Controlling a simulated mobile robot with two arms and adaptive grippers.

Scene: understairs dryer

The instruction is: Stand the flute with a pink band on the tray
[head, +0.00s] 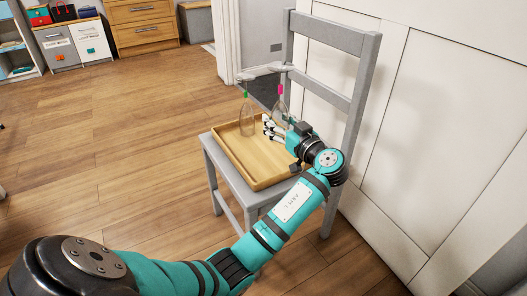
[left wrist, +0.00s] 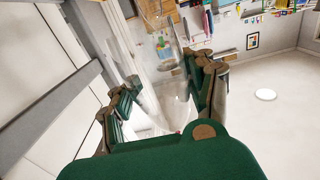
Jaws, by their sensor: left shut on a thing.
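The flute with a pink band (head: 280,105) is clear glass and hangs upside down, its pink band near the top and its bowl below. My left gripper (head: 268,126) is shut on its bowl, above the tray. The glass between the fingers also shows faintly in the left wrist view (left wrist: 176,108). The gripper hides part of the bowl in the head view. The wooden tray (head: 262,180) lies on the chair seat and has a raised rim. My right gripper is not in view.
A flute with a green band (head: 247,122) hangs upside down close to the left. A pale rail (head: 262,72) runs above both flutes. The grey chair (head: 325,85) has its backrest behind my gripper, near white panels (head: 440,130). The tray's front part is bare.

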